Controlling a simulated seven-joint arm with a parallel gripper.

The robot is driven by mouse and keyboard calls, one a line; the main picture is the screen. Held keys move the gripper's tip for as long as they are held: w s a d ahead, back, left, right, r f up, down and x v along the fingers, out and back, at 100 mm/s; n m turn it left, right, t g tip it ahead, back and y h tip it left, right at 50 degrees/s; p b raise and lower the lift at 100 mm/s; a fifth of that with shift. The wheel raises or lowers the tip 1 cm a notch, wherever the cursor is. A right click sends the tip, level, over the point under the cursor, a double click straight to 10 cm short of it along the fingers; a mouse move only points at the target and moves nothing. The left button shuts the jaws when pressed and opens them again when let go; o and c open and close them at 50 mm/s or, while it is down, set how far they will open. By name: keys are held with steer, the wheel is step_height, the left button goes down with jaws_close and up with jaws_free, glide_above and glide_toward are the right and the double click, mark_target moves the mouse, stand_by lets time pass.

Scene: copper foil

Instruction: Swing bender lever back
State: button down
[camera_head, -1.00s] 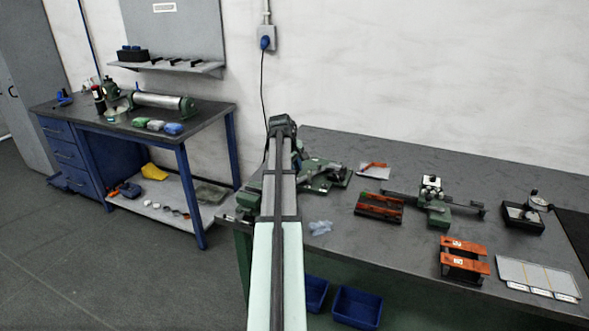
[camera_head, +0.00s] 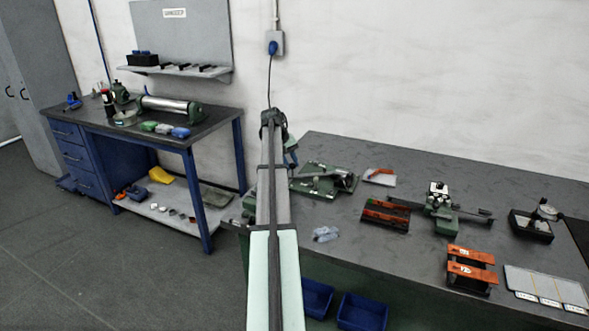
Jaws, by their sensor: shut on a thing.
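A low green machine (camera_head: 318,187) with a flat base stands near the left end of the right-hand workbench, just right of my arm. It looks like the bender, with a grey bar across its top; its left part is hidden by my arm. My pale green and grey arm reaches up the middle of the picture. A dark blue-grey part shows beside its far end, above the machine. My gripper is hidden behind my arm, so its hold on the lever does not show.
A second green device (camera_head: 441,205) with a long bar stands further right. Orange-topped blocks (camera_head: 470,264), a dark red-orange tray (camera_head: 385,214), a white sorting tray (camera_head: 545,288) and a small clear bag (camera_head: 326,234) lie around. Blue bins (camera_head: 361,312) sit below. Bare bench surface lies along the back.

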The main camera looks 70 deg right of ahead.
steer(key=shift+w+d+m+g+y, duration=0.15)
steer(key=shift+w+d+m+y, duration=0.3)
steer(key=shift+d+m, duration=0.95)
steer(key=shift+w+d+m+g+y, duration=0.2)
steer(key=shift+w+d+m, duration=0.5)
steer(key=shift+d, duration=1.15)
steer(key=shift+w+d+m+g+y, duration=0.15)
steer(key=shift+w+d+m+y, duration=0.2)
steer(key=shift+d+m, duration=1.15)
steer(key=shift+d, duration=0.25)
steer(key=c, duration=0.9)
jaws_free()
steer(key=v, duration=1.4)
steer(key=shift+s, duration=0.1)
